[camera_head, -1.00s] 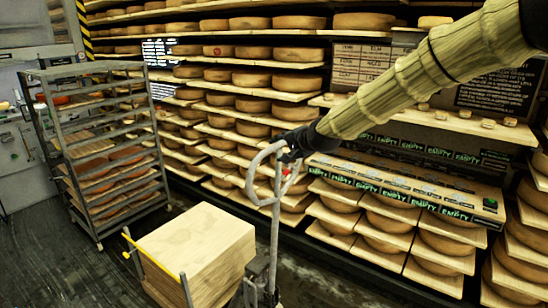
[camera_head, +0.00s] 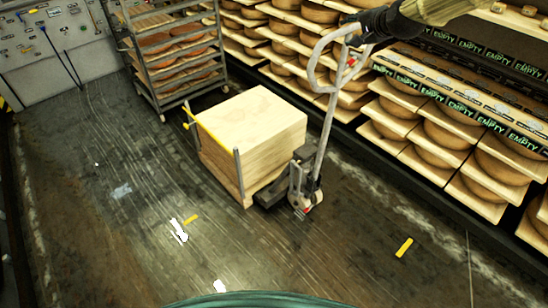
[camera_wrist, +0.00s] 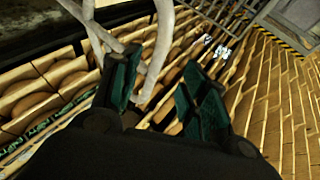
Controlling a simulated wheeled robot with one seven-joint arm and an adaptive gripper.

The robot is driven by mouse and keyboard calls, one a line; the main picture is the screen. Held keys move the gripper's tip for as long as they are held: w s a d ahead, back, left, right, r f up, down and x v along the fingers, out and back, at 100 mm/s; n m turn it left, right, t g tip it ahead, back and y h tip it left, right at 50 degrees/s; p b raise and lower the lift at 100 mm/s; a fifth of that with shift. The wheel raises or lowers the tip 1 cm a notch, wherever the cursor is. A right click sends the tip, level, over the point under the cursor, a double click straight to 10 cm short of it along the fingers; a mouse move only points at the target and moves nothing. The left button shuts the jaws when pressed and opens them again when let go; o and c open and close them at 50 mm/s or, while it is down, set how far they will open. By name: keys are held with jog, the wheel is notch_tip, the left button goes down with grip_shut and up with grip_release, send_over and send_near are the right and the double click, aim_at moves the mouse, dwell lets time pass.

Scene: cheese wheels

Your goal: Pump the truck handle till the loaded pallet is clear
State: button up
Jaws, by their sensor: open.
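The pallet truck (camera_head: 300,192) stands at the right end of a stack of pale boards (camera_head: 250,112). Its grey handle (camera_head: 327,122) rises from the truck and leans right, with a loop and a red part near the top. The pallet under the stack is mostly hidden, so its clearance from the floor cannot be judged. My gripper (camera_head: 366,28) is at the top of the handle. In the wrist view my gripper (camera_wrist: 162,88) is open, with the pale handle tube (camera_wrist: 160,52) running between its green-padded fingers. Contact cannot be told.
A grey rack (camera_head: 165,50) with cheeses stands behind the stack. Shelves of cheese wheels (camera_head: 440,140) line the right side, close to the handle. A yellow bar and posts stand at the stack's left side. The dark wet floor (camera_head: 120,230) is clear in front, with yellow marks.

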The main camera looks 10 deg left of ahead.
dwell(0.7)
jog(key=m+t+y, duration=0.1)
jog(key=t+y, duration=0.2)
send_near(341, 34)
jog(key=shift+w, duration=0.6)
jog(key=p+x, duration=0.1)
jog(key=x, duration=0.4)
jog(key=p+x, duration=0.2)
jog(key=x, duration=0.3)
jog(key=shift+a+f+p, duration=0.1)
jog(key=shift+a+p, duration=0.2)
jog(key=shift+a, duration=0.05)
grip_shut()
